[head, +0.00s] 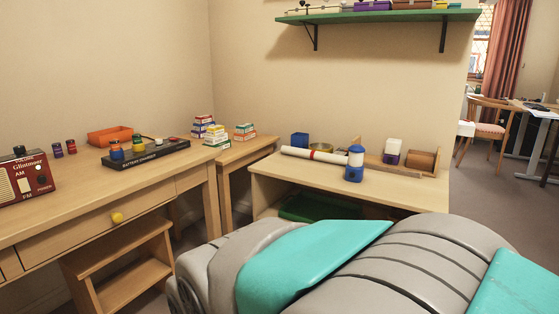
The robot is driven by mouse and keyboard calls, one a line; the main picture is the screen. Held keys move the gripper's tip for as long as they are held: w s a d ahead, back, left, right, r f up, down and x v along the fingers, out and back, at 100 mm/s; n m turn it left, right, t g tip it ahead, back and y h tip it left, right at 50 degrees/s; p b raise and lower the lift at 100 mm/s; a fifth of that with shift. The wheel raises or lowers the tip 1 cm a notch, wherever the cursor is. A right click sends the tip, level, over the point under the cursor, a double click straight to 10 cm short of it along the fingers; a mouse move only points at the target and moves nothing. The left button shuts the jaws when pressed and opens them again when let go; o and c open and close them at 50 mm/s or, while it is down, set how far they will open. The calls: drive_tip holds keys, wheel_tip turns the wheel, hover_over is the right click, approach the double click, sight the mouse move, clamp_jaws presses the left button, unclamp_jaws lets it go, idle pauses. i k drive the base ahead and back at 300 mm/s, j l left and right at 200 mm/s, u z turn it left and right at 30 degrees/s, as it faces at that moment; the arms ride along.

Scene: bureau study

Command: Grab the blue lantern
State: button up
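A small blue lantern (354,165) with a pale middle and a blue cap stands upright near the front edge of a low wooden table (270,171). My gripper is not in view. Part of my own grey and teal arm fills the lower right and hides the front of the low table.
A desk (75,205) on the left bears a red radio (28,180), a black battery charger (147,155) and an orange tray (109,136). A green shelf (380,16) hangs above.

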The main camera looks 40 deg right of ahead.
sight(355, 165)
drive_tip(key=z, duration=1.8)
drive_tip(key=i+l, duration=0.3)
drive_tip(key=l+u, duration=0.05)
drive_tip(key=l, duration=0.05)
